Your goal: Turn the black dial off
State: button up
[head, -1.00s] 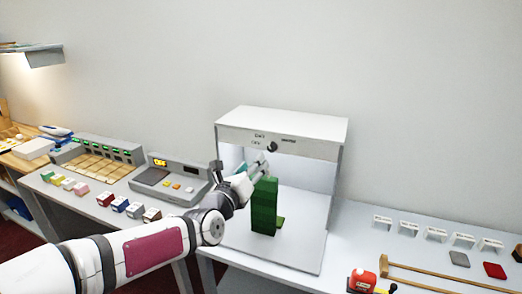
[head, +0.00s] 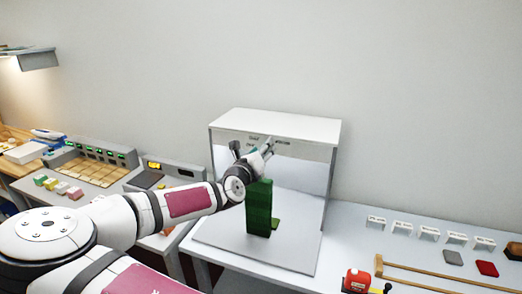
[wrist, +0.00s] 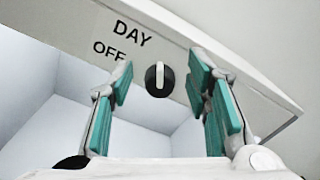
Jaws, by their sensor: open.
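The black dial (wrist: 159,79) with a white pointer bar sits on the front panel of the white light box (head: 300,128). In the wrist view its bar stands about upright, with the printed words DAY and OFF to its upper left and left. My gripper (wrist: 163,90) is open, and the dial shows between its teal-padded fingers, apart from both. In the head view my gripper (head: 268,148) is at the box's upper front, and the dial is hidden behind it.
A dark green block (head: 259,208) stands at the box's opening, below my gripper. A grey console (head: 175,172) is to the left. Small white label cards (head: 428,233), a wooden frame (head: 430,275) and a red object (head: 357,280) lie to the right.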

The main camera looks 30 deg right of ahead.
grip_shut()
jog(key=shift+w+a+f+n+p, duration=0.15)
jog(key=shift+n+p, duration=0.55)
jog(key=shift+n, duration=0.85)
jog(key=shift+w+a+f+n+p, duration=0.1)
jog(key=shift+f+n+p, duration=0.15)
jog(key=shift+n+p, duration=0.85)
jog(key=shift+w+a+f+n+p, duration=0.1)
jog(key=shift+f+n+p, duration=0.15)
jog(key=shift+n, duration=1.7)
grip_release()
jog(key=shift+d, duration=0.1)
